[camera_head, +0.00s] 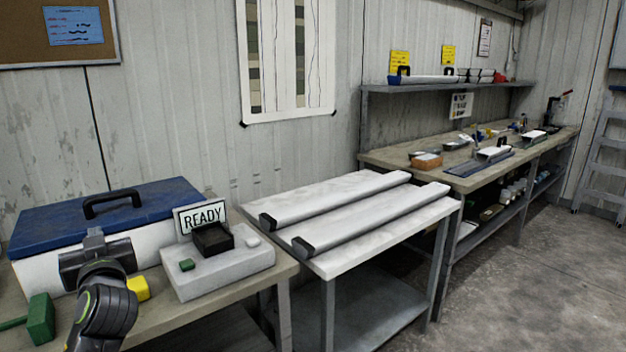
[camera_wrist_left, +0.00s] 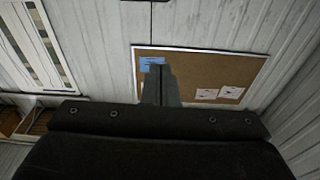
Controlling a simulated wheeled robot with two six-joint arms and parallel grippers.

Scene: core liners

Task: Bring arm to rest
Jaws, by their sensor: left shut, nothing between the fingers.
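My left gripper (camera_head: 95,236) stands at the lower left of the head view, in front of a white cool box with a blue lid. Its fingers point up and are shut with nothing between them. In the left wrist view the closed fingers (camera_wrist_left: 160,72) stand up against the wall and a cork board. My left arm comes up from the bottom edge of the head view. My right gripper is not in view.
The blue-lidded box (camera_head: 150,202) is close behind the gripper. Two white core liners (camera_head: 370,215) lie on a separate table. A cork board (camera_wrist_left: 205,65) hangs on the wall.

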